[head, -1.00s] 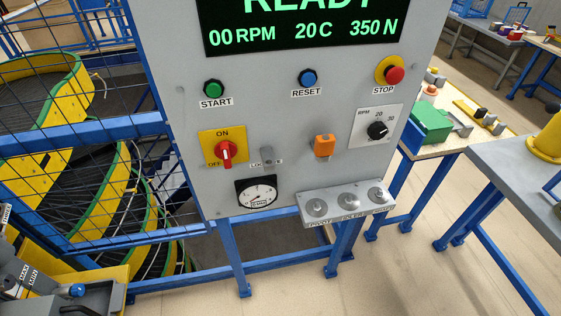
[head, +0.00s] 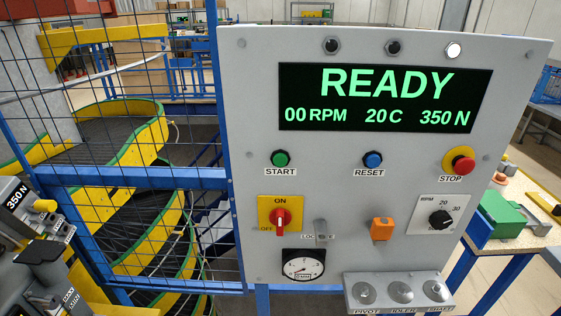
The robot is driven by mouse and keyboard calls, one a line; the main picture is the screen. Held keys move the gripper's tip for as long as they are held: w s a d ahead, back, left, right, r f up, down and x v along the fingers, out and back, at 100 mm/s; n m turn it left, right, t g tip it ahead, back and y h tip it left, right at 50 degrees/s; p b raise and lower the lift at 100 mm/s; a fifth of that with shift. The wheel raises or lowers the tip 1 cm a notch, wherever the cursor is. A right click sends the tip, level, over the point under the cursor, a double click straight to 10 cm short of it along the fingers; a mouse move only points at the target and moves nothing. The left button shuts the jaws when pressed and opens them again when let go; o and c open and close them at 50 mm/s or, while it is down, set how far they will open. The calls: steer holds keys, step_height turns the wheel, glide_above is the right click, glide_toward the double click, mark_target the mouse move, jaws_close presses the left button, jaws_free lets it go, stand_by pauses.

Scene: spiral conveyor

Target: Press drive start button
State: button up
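The green START button (head: 280,158) sits on the grey control panel (head: 330,190), left of the blue RESET button (head: 373,159) and the red STOP button (head: 463,165) on its yellow collar. The display (head: 385,98) above reads READY, 00 RPM, 20 C, 350 N. The red rotary switch (head: 281,218) on a yellow plate is below START, with its handle upright toward ON. My gripper is not in view, and nothing covers the START button.
Below are a dial gauge (head: 303,269), an orange switch (head: 382,229), an RPM knob (head: 440,218) and a protruding metal shelf (head: 398,290). A blue mesh fence (head: 130,178) and the spiral conveyor (head: 140,135) are left. A table with a green box (head: 510,213) is right.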

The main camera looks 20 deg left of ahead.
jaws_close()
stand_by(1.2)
